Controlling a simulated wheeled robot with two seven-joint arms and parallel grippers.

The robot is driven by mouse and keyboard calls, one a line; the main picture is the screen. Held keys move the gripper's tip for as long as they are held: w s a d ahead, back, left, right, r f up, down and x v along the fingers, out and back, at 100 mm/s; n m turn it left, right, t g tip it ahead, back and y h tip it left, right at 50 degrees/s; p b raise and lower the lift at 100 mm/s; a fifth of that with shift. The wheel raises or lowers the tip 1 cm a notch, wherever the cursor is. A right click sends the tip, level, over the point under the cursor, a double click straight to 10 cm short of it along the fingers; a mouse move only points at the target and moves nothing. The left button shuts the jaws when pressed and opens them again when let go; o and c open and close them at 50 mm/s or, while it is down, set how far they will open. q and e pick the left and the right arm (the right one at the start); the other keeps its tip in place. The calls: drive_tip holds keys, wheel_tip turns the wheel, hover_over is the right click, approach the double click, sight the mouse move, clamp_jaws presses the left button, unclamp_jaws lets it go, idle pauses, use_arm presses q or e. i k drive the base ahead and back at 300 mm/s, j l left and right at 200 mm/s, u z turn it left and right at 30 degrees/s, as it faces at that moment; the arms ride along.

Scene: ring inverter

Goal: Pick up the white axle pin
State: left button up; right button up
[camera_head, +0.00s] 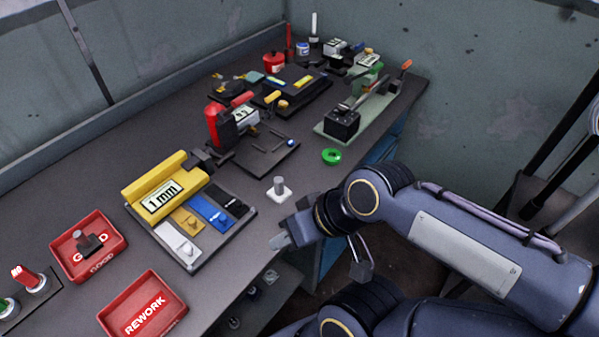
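A white block with a small pale pin (187,247) lies at the near end of a grey tray (194,268), in a row with yellow, blue and black blocks. A grey upright pin on a white square base (279,192) stands alone on the bench to the right. I cannot tell for certain which is the white axle pin. My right gripper (281,241) is at the bench's front edge, below and apart from the white base, with nothing visible in it. Its finger gap is not clear. A grey gripper part (362,262), apparently my left one, shows beyond the edge.
A yellow 1 mm gauge block (165,187) stands behind the tray. Red GOOD (112,262) and REWORK (170,322) trays lie left. A green ring (332,156), a red-handled tool (218,124) and a green-based fixture (325,129) stand farther back. Bare bench surrounds the white base.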

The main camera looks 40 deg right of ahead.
sight(279, 193)
drive_tip(key=l+z, duration=0.15)
drive_tip(key=z, duration=0.95)
drive_tip(key=i+l, duration=0.1)
drive_tip(key=l, duration=0.3)
drive_tip(key=i+l+u, duration=0.15)
drive_tip(key=l+u, duration=0.15)
drive_tip(key=u, duration=0.2)
drive_tip(key=l+u, duration=0.45)
drive_tip(key=j+u, duration=0.1)
drive_tip(key=u, duration=0.9)
drive_tip(key=i+l, duration=0.05)
